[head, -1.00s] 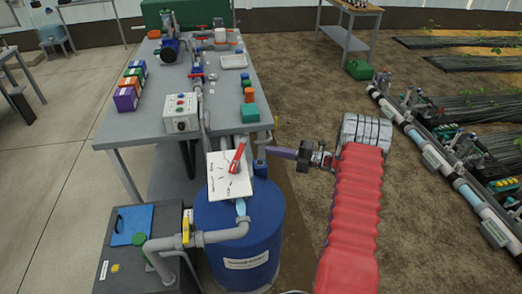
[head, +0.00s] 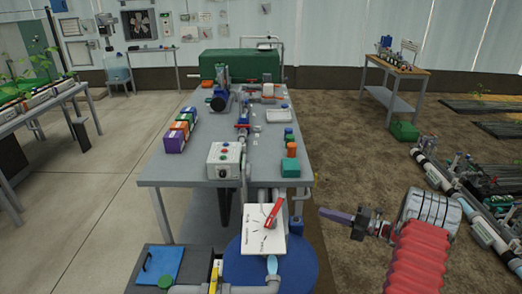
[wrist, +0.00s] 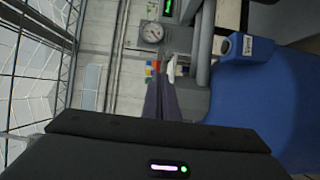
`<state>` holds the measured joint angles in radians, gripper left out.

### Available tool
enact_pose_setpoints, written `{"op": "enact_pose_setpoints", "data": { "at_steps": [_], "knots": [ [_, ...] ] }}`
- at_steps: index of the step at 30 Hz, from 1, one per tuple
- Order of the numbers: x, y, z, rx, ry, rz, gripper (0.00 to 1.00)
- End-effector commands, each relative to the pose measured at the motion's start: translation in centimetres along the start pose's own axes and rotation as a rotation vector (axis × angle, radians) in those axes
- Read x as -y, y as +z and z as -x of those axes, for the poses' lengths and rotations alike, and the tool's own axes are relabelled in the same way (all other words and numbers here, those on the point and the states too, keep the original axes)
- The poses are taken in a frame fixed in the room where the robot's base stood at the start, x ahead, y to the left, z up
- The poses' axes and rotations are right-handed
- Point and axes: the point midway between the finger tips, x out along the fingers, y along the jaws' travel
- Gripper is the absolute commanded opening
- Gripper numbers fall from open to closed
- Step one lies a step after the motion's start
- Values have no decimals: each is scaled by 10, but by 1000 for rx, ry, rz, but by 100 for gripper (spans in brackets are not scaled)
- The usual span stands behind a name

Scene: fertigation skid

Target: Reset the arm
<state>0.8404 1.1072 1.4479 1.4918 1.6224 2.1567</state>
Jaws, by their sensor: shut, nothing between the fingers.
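My gripper (head: 335,215) shows in the head view right of the blue tank and its white dial panel, pointing left. Its purple fingers lie together, shut with nothing between them. In the wrist view the closed fingers (wrist: 163,95) stand up the middle of the picture. My arm with its red ribbed cover runs down the right side of the head view. The gripper is in the air, apart from the tank and the bench.
The blue tank (head: 300,262) carries a dial panel (head: 262,236) with a red lever (head: 273,213). The grey bench (head: 200,140) holds a control box (head: 224,160), colored boxes and piping. Pipes (head: 475,222) run along the right. Bare soil lies between.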

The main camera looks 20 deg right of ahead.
Motion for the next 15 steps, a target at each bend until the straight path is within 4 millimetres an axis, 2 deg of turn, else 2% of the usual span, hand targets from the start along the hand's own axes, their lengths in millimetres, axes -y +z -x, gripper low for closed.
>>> {"op": "enact_pose_setpoints", "data": {
  "at_steps": [8, 11, 15],
  "knots": [
    [3, 1, 0, 5, -12, 113, 0],
    [13, -2, 0, -9, -50, 225, 0],
    [43, -23, 2, -72, -125, 384, 0]
  ]
}}
